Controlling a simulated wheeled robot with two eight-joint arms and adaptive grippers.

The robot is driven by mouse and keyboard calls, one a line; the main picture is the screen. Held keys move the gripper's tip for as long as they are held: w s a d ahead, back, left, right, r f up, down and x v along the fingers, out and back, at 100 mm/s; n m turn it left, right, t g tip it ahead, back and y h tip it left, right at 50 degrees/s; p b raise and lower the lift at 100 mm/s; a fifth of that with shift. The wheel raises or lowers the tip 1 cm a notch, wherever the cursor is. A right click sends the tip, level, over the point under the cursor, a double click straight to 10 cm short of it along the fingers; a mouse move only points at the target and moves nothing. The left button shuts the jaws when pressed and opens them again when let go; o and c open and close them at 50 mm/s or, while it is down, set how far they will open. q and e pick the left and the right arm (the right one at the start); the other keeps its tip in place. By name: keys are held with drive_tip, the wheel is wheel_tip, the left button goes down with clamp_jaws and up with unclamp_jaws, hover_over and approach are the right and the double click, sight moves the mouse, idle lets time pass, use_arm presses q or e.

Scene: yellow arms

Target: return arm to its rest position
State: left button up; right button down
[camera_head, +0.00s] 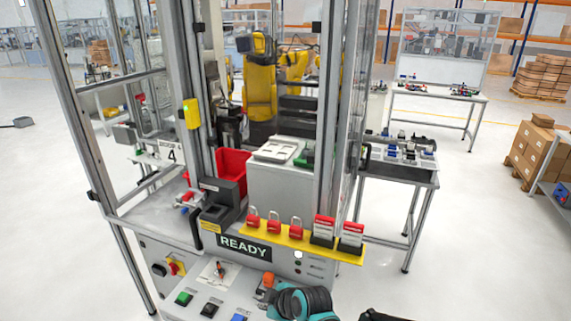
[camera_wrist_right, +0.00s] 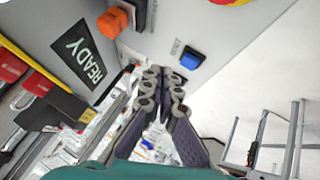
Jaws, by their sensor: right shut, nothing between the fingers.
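My right gripper (camera_head: 303,300) shows at the bottom middle of the head view, teal with dark fingers, in front of the control panel's lower right part. In the right wrist view its fingers (camera_wrist_right: 163,88) are shut with nothing between them. They are close to the panel face, between an orange button (camera_wrist_right: 113,20) and a blue button (camera_wrist_right: 191,58); I cannot tell whether they touch it. My left gripper is not in view.
The machine cell with its READY sign (camera_head: 244,247) and yellow padlock rail (camera_head: 290,243) stands directly ahead. A side table (camera_head: 412,177) with parts is at right. Cardboard boxes (camera_head: 538,145) stand farther right.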

drive_tip(key=s+d+f+m+h+b, duration=0.3)
drive_tip(key=s+d+m+b, duration=0.3)
drive_tip(key=d, duration=0.6)
drive_tip(key=s+d+f+m+h+b, duration=0.2)
drive_tip(key=s+d+f+m+b, duration=0.3)
drive_tip(key=s+d+m, duration=0.4)
drive_tip(key=d+b, duration=0.1)
drive_tip(key=d, duration=0.2)
drive_tip(key=shift+s+d+t+h, duration=0.3)
drive_tip(key=shift+s+t+h, duration=0.1)
